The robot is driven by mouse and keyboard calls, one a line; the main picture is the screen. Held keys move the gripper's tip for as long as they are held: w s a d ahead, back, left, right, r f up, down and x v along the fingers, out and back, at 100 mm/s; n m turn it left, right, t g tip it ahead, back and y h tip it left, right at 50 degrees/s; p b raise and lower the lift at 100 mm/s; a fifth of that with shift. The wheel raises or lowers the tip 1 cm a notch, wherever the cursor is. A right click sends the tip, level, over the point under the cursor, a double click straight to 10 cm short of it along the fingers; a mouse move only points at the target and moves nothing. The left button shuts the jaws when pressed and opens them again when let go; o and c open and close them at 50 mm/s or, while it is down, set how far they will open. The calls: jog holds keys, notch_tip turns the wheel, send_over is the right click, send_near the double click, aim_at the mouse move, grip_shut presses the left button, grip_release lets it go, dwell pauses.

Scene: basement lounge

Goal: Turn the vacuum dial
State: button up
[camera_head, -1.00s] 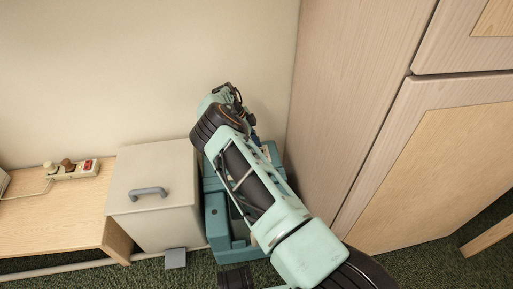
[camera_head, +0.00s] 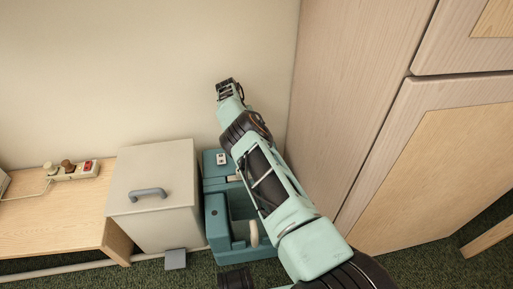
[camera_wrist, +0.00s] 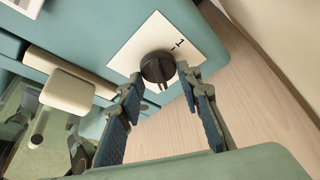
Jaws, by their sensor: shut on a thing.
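The vacuum (camera_head: 216,232) is a teal box on the carpet, between a beige box and the wooden cabinet. My arm covers its right part in the head view. In the wrist view, the black round dial (camera_wrist: 157,67) sits on a white plate (camera_wrist: 186,32) with a "1" mark, on the vacuum's teal face. The dial's ridge points toward the bottom of the picture. My gripper (camera_wrist: 159,75) has one blue-padded finger on each side of the dial and is shut on it.
The beige box (camera_head: 150,185) with a grey handle stands close on the vacuum's left. The wooden cabinet (camera_head: 350,110) rises on the right, and the wall is behind. A power strip (camera_head: 72,170) lies on a low wooden table at the left.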

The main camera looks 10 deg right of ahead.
jog(key=shift+f, duration=0.1)
jog(key=o, duration=1.2)
jog(key=shift+c, duration=0.2)
jog(key=v, duration=0.7)
jog(key=shift+r, duration=0.25)
jog(key=shift+a, duration=0.1)
